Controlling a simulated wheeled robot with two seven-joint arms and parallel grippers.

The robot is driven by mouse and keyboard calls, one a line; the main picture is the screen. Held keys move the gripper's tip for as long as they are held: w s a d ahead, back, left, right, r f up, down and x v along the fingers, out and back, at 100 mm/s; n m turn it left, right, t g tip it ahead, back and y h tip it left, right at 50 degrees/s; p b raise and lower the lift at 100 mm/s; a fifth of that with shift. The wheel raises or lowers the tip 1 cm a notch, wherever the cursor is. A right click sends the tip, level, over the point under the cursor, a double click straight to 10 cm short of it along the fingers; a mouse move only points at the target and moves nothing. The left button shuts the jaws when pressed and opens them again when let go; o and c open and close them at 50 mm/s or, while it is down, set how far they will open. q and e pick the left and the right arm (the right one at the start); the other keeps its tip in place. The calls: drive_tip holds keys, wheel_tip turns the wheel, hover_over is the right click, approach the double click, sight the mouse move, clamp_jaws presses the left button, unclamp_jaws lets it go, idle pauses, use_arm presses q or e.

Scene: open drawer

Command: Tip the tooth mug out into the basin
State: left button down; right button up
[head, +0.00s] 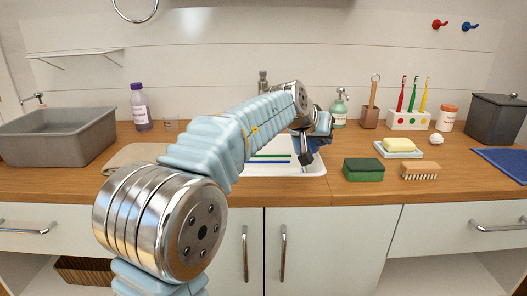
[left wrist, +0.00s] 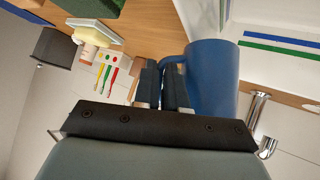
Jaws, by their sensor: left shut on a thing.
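My left gripper (head: 314,150) reaches over the white basin (head: 290,169) in the middle of the counter. It is shut on the handle of the blue tooth mug (head: 323,144), mostly hidden behind it in the head view. In the left wrist view the fingers (left wrist: 161,82) pinch the handle, and the mug's blue body (left wrist: 212,78) lies just right of them. The mug's mouth and contents do not show clearly. The basin, with blue and green stripes, also shows in the left wrist view (left wrist: 300,33). My right gripper is out of view.
A tap (head: 263,80) stands behind the basin. Right of it are a soap bottle (head: 339,110), toothbrush holder (head: 407,120), green sponge (head: 363,169), brush (head: 420,170) and soap dish (head: 398,151). A grey tub (head: 55,140) and purple bottle (head: 140,108) stand left.

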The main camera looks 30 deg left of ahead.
sight(309, 143)
use_arm(q)
drive_tip(key=a+n+t+h, duration=0.1)
drive_tip(key=s+a+f+n+t+h, duration=0.1)
drive_tip(key=a, duration=0.1)
drive_tip(key=s+a+f+t+h, duration=0.1)
drive_tip(key=shift+s+a+n+h, duration=0.1)
drive_tip(key=shift+a+n+h, duration=0.2)
drive_tip(key=shift+a+n, duration=0.1)
drive_tip(key=s+a+r+n+t+h+b, duration=0.2)
drive_tip(key=a+r+n+t+b, duration=0.2)
drive_tip(key=b, duration=0.7)
drive_tip(key=shift+a+r+t+h, duration=0.2)
drive_tip(key=shift+r+t+h, duration=0.15)
drive_tip(key=shift+t, duration=0.25)
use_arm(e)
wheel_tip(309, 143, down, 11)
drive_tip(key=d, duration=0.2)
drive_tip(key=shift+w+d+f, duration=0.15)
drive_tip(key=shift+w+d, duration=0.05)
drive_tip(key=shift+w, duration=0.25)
